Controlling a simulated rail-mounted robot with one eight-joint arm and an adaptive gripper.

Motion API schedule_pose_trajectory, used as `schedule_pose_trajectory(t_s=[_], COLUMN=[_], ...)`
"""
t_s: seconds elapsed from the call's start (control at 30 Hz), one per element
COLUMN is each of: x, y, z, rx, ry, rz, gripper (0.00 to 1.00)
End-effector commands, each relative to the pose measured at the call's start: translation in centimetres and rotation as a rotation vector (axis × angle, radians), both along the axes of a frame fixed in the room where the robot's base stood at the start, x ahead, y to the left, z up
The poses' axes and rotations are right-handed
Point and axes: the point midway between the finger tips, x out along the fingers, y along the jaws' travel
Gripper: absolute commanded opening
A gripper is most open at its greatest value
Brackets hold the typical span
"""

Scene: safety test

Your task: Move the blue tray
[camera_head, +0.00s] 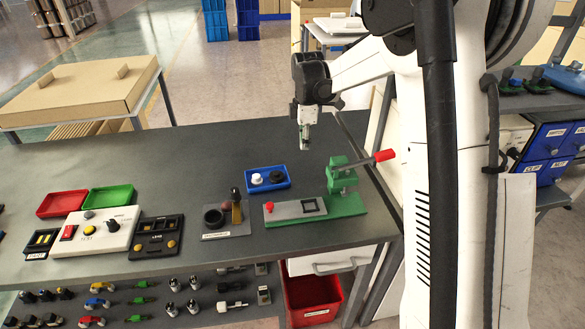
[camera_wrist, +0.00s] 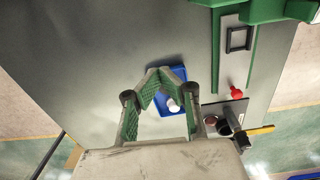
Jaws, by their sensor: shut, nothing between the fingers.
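The blue tray (camera_head: 270,187) lies on the dark table, left of the green press fixture, with a white round piece (camera_head: 257,178) and a black round piece (camera_head: 276,177) in it. My gripper (camera_head: 305,147) hangs above the table, behind and right of the tray, and is apart from it. In the wrist view, my gripper's fingertips (camera_wrist: 164,75) meet with nothing between them. They cover part of the blue tray (camera_wrist: 161,103) below. The white piece shows beside the right finger there; the black piece is hidden.
The green fixture (camera_head: 345,204) with a red-handled lever stands right of the tray. A grey plate (camera_head: 228,231) with a black ring and an amber piece is in front left. A white control box (camera_head: 95,232), red tray (camera_head: 62,204) and green tray (camera_head: 108,198) stand left. The table behind is clear.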

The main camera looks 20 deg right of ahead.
Motion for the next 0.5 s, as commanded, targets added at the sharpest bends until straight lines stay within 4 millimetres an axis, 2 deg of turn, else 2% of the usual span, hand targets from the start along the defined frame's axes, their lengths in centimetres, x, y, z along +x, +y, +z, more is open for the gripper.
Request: schedule_pose_trajectory(t_s=[0.13, 0.37, 0.5], x=[1.0, 1.2, 1.2], y=[-0.2, -0.2, -0.2], z=[-1.5, -3.1, -5.3], rx=[0.001, 0.001, 0.001], ry=[0.021, 0.027, 0.027], rz=[0.05, 0.065, 0.064], gripper=[0.0, 0.0, 0.0])
